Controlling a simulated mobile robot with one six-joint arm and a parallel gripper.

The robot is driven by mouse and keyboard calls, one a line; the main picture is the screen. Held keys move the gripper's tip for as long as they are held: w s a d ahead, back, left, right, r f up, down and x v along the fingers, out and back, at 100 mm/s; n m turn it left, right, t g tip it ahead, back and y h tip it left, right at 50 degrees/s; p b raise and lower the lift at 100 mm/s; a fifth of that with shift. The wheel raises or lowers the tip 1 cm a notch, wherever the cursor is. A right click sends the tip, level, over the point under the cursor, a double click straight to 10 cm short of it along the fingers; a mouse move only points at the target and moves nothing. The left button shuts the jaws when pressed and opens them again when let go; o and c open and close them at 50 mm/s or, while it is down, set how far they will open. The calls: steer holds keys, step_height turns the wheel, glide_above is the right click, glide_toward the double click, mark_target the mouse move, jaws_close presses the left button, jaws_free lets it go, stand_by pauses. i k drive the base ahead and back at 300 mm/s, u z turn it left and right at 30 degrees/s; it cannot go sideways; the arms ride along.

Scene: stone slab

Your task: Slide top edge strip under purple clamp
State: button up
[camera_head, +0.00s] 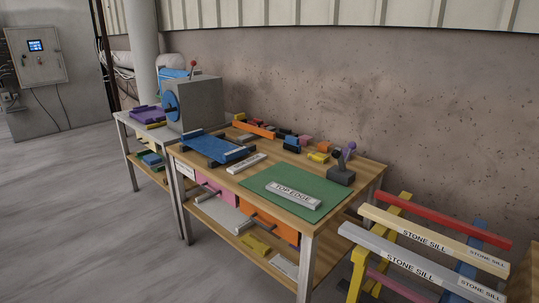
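The top edge strip (292,194), a light grey bar labelled "TOP EDGE", lies flat on a green mat (265,181) at the front right of the wooden workbench. A clamp with a purple upper part (347,155) and a dark grey base (340,177) stands at the bench's right end, behind and to the right of the strip. The strip and clamp are apart. Whether the clamp is open is too small to tell. My gripper is not in view.
A blue plate (212,149) and a grey bar (246,163) lie left of the mat. Several coloured blocks line the bench's back. A grey machine (196,102) stands at the far left. A rack with stone sills (405,250) stands at right. Open floor (75,220) lies left.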

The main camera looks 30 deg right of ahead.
mark_target(308, 201)
steer(key=u, duration=0.3)
steer(key=i, duration=1.6)
steer(key=u, duration=0.2)
